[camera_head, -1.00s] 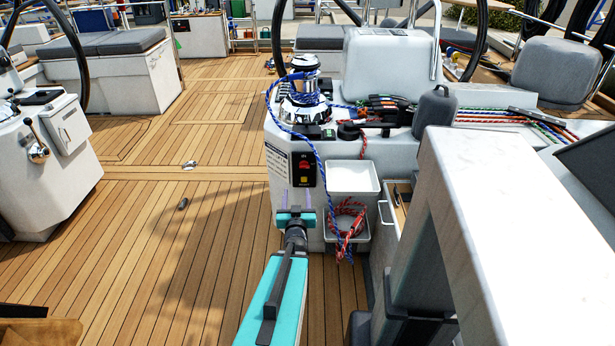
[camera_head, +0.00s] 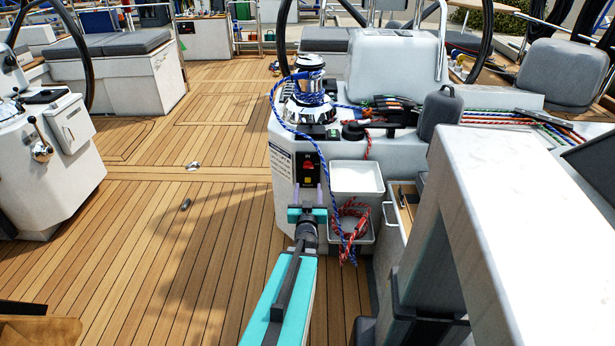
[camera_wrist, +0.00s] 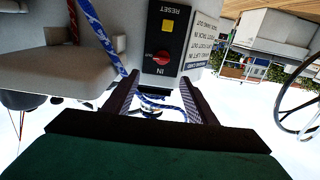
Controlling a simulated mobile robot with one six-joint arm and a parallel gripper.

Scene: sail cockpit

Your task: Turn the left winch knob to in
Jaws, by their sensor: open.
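The red winch knob (camera_head: 308,166) sits on a black panel (camera_head: 309,178) on the front of the white winch console. Which way the knob points is too small to tell. My gripper (camera_head: 310,190) is just below and in front of the panel, fingers towards it. In the wrist view my gripper (camera_wrist: 157,95) is open and empty. Its fingers stand apart on either side of the knob's line, and the knob appears beyond their tips.
A blue rope (camera_head: 318,150) hangs from the chrome winch (camera_head: 309,90) past the panel's right side, close to my gripper. White bins (camera_head: 355,178) with a red rope (camera_head: 350,222) stand to the right.

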